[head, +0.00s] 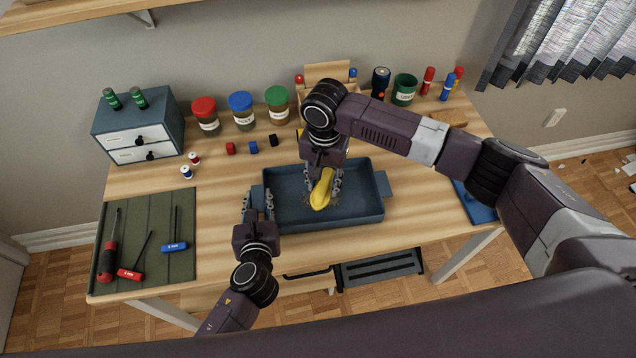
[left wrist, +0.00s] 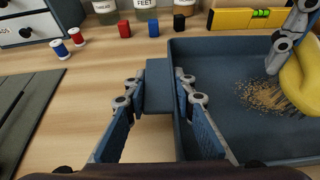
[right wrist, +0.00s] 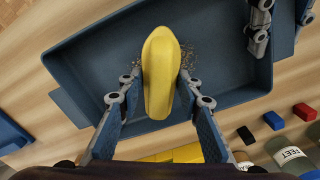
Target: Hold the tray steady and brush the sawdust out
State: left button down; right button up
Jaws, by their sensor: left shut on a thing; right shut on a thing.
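The dark blue tray (head: 360,209) lies on the wooden desk with a tab handle at each end. My left gripper (head: 257,203) is shut on the tray's left handle (left wrist: 159,84), one finger on each side. My right gripper (head: 322,184) is shut on a yellow brush (head: 321,189) over the tray's floor. The brush's yellow back (right wrist: 160,75) shows between the fingers in the right wrist view. Brown sawdust (left wrist: 262,96) lies on the tray floor beside and under the brush. The brush's bristles are mostly hidden.
A green mat (head: 147,262) with a screwdriver and hex keys lies left of the tray. A small drawer cabinet (head: 137,125), lidded jars (head: 242,111) and small coloured blocks (head: 253,147) stand behind. A blue object (head: 477,205) lies at the right edge.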

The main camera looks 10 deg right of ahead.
jog(key=shift+d, duration=0.9)
jog(key=shift+a, duration=2)
jog(key=shift+r, duration=3.3)
jog(key=shift+a, duration=0.15)
jog(key=shift+f, duration=0.15)
